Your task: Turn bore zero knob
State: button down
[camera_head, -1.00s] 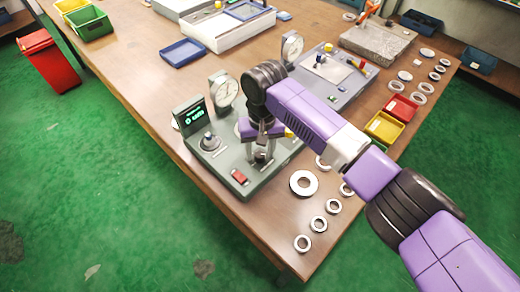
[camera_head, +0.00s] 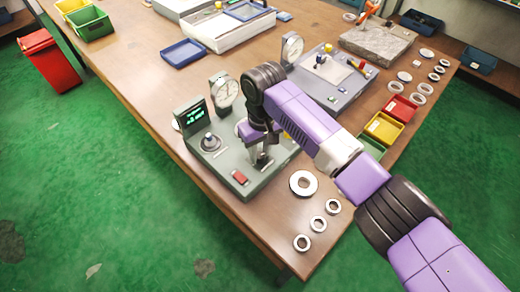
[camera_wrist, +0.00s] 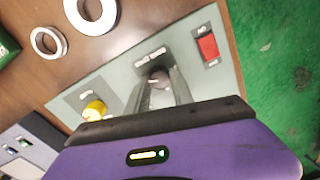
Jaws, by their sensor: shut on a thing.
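The gauge station (camera_head: 226,176) is a grey-green panel at the table's front edge, with a lit green display (camera_head: 192,115) and a round dial gauge (camera_head: 225,92). My gripper (camera_head: 262,158) reaches down onto its right part. In the wrist view, my gripper's fingers (camera_wrist: 160,88) are shut on a small grey knob (camera_wrist: 158,77), taken as the bore zero knob. Its label plate (camera_wrist: 150,57) is too blurred to read. The fingers hide part of the knob. In the head view the knob is mostly hidden by the fingers.
A red switch (camera_wrist: 207,46) and a yellow knob (camera_wrist: 95,109) flank the held knob. Another knob (camera_head: 210,141) stands near the display. Metal rings (camera_head: 303,183) lie right of the station. A second gauge station (camera_head: 335,80) stands behind. Green, yellow and red bins (camera_head: 402,107) line the right edge.

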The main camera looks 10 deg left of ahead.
aim_at(260, 154)
jog(key=shift+n, duration=2)
jog(key=c, duration=1.1)
grip_release()
jog(key=shift+w+r, duration=0.1)
jog(key=shift+r, duration=3.8)
